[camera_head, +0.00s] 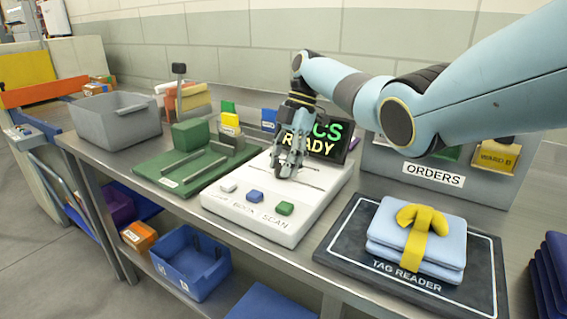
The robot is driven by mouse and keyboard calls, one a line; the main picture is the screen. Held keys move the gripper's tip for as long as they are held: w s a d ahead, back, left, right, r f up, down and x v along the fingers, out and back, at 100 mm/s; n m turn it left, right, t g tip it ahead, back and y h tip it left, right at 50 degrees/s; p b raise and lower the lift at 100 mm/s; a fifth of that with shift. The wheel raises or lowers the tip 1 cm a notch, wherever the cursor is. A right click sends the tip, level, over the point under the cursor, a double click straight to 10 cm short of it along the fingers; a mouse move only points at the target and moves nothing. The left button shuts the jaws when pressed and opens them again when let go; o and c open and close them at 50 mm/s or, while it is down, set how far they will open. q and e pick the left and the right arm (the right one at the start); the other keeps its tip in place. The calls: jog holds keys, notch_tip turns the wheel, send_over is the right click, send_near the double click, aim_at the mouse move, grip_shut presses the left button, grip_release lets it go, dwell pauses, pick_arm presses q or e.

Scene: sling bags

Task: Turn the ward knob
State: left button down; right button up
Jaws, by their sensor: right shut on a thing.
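A white console (262,228) stands in the middle of the bench, with white, blue and green buttons on its front part. Its dark screen (335,132) reads "CS READY" in part, behind my gripper. My right gripper (287,168) points down onto the top of the console, behind the buttons. Its fingers are shut on the ward knob, which they hide almost wholly, so I cannot tell which way the knob points. My left gripper is not in view.
A folded blue bundle (388,245) with a yellow strap lies on the dark tag reader mat (345,243) at right. A green fixture (152,165) and a grey bin (115,132) stand at left. The orders rack (385,160) is behind my right arm.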

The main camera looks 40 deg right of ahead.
jog(key=o, duration=1.1)
jog(key=shift+o, duration=0.2)
jog(key=v, duration=1.2)
